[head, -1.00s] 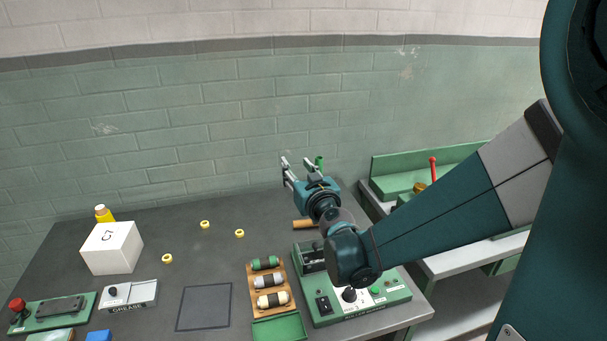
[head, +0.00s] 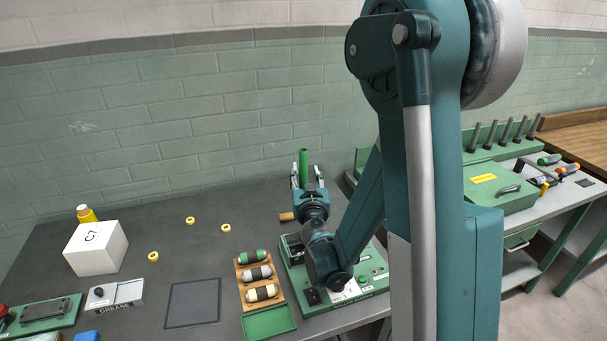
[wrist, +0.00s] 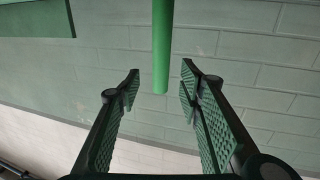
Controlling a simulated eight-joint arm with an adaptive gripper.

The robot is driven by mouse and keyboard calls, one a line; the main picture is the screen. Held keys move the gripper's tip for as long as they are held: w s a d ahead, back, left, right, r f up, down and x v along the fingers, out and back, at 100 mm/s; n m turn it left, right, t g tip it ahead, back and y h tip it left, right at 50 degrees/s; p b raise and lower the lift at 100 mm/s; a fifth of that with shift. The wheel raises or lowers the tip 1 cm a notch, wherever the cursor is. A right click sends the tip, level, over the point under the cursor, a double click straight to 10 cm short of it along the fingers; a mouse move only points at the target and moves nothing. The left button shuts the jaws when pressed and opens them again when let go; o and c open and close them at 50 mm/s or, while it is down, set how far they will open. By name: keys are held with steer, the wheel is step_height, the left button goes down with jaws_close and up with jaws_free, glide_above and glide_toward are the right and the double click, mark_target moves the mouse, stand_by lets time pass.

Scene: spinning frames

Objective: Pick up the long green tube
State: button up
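The long green tube (head: 303,166) stands upright toward the back of the dark bench, near the wall. Its lower part is hidden behind my gripper in the head view. My gripper (head: 306,174) points at the tube, with a finger on either side. In the wrist view the tube (wrist: 162,45) comes in from the top, and its end shows between the two textured fingertips of my gripper (wrist: 160,88). Gaps show on both sides of the tube, so the fingers are open and apart from it. The wall fills the background.
A green control box (head: 347,290) sits under my wrist. Left of it are a wooden rack (head: 239,272) with several spools and a green tray (head: 268,322). A white box (head: 96,249) and yellow rings (head: 190,220) lie further left. A second bench (head: 520,190) is at right.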

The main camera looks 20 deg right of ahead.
mark_target(304, 164)
stand_by(0.3)
steer(key=shift+x, duration=1.35)
steer(key=shift+b+x, duration=0.8)
steer(key=shift+x, duration=1.8)
steer(key=c, duration=1)
